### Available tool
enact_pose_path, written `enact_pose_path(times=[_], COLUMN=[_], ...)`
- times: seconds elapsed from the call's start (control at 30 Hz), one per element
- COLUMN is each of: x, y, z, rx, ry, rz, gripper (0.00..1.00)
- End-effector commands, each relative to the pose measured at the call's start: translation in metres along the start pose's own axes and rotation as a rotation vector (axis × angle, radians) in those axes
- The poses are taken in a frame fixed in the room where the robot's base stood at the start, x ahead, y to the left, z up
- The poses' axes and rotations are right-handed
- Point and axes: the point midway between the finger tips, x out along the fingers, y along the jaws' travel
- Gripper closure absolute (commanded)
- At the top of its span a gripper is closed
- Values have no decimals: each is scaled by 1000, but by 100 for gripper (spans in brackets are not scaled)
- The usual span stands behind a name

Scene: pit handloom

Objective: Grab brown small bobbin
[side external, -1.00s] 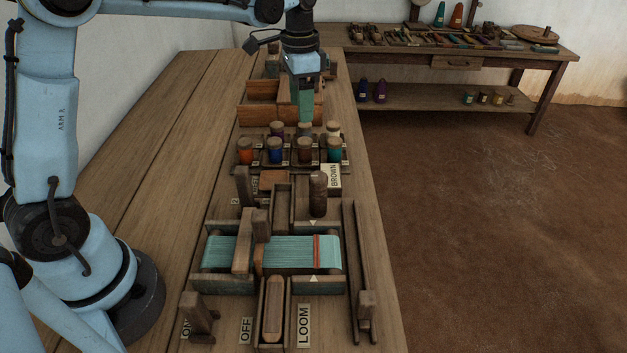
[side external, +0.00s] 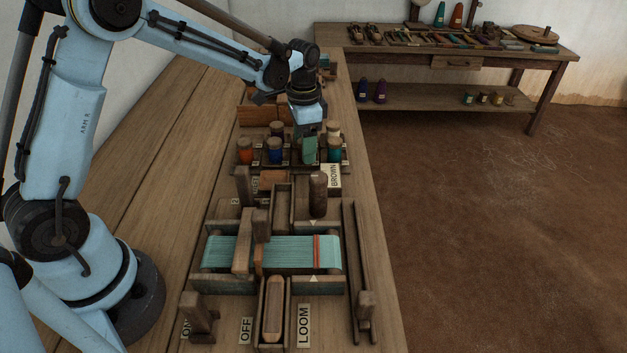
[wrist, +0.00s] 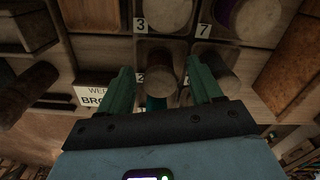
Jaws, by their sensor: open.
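The brown small bobbin (wrist: 160,68) stands upright in a numbered slot of the bobbin rack (side external: 262,163), its round tan top facing the wrist camera. My gripper (wrist: 160,74) is open, with one green finger on each side of this bobbin. In the side view my gripper (side external: 310,150) is low over the rack and hides most of that bobbin. A teal bobbin (side external: 334,152) stands just right of it, and its teal thread shows between the fingers in the wrist view (wrist: 156,103). Whether a finger touches the bobbin cannot be told.
Blue (side external: 275,153) and orange (side external: 245,154) bobbins stand left of my gripper; purple (side external: 277,131) and white-topped (side external: 333,130) ones are behind. A dark bobbin (wrist: 216,62) is close to the right finger. A BROWN label (side external: 332,177) and brown upright cylinder (side external: 318,195) are nearer the camera.

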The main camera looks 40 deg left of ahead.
Motion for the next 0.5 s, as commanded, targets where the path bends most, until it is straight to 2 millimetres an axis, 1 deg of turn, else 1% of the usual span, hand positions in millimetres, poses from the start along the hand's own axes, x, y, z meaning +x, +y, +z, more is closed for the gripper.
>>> enact_pose_path(times=[0.1,0.13,0.5], x=[0,0,0], y=[0,0,0], z=[0,0,0], rx=[0,0,0], ry=[0,0,0], rz=[0,0,0], gripper=[35,38,94])
